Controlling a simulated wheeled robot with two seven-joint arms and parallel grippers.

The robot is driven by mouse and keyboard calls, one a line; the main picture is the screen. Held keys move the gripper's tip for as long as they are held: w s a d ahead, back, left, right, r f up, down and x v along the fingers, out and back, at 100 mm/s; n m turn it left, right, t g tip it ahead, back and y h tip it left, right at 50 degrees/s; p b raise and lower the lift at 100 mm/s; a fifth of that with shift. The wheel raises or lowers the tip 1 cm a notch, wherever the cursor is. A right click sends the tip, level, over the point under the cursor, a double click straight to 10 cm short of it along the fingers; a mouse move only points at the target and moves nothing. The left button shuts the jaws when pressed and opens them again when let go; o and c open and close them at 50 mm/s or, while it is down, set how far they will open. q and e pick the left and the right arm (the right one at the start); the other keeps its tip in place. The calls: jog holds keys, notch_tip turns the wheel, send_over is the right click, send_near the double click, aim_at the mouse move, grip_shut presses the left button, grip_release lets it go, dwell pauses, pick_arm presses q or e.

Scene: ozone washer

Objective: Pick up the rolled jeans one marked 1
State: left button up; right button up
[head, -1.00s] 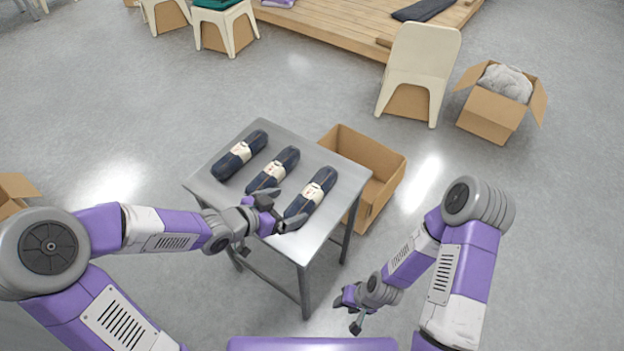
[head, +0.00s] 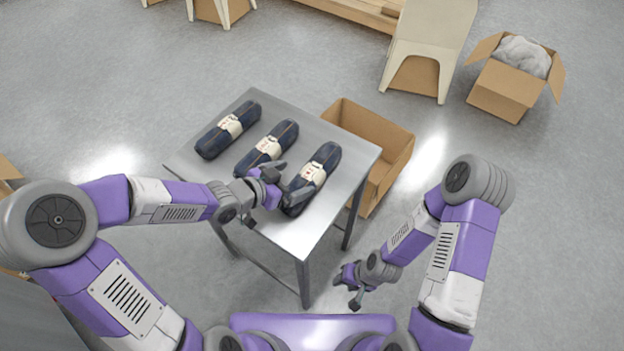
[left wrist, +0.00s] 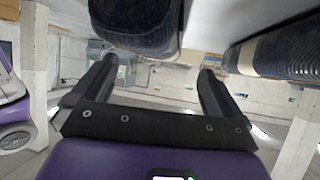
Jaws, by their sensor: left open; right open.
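Three dark blue rolled jeans with pale paper bands lie side by side on a metal table (head: 300,238): a left roll (head: 213,144), a middle roll (head: 282,131) and a right roll (head: 327,154). The marks on the bands are too small to read. My left gripper (head: 287,182) is open and empty, between the middle roll and the near half of the right roll. In the left wrist view its open fingers (left wrist: 156,76) have one roll (left wrist: 135,22) above them and a banded roll (left wrist: 290,50) to the right. My right gripper (head: 349,288) is open and empty, off the table's near right side.
An empty open cardboard box (head: 345,112) stands on the floor just behind the table's right side. Another box (head: 505,90) with grey stuff and a pale chair (head: 432,35) stand farther back. The table's near right corner is clear.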

aim_at(305, 177)
pick_arm(q)
jog(key=b+x, duration=0.1)
jog(key=x, duration=0.1)
jog(key=b+x, duration=0.2)
jog(key=shift+s+d+f, duration=0.15)
jog(key=shift+d+f, duration=0.2)
jog(key=shift+f, duration=0.05)
jog(key=shift+w+d+f+b, duration=0.1)
jog(key=shift+w+d+b, duration=0.2)
jog(key=shift+w+b, duration=0.1)
jog(key=shift+s, duration=0.1)
jog(key=c, duration=1.4)
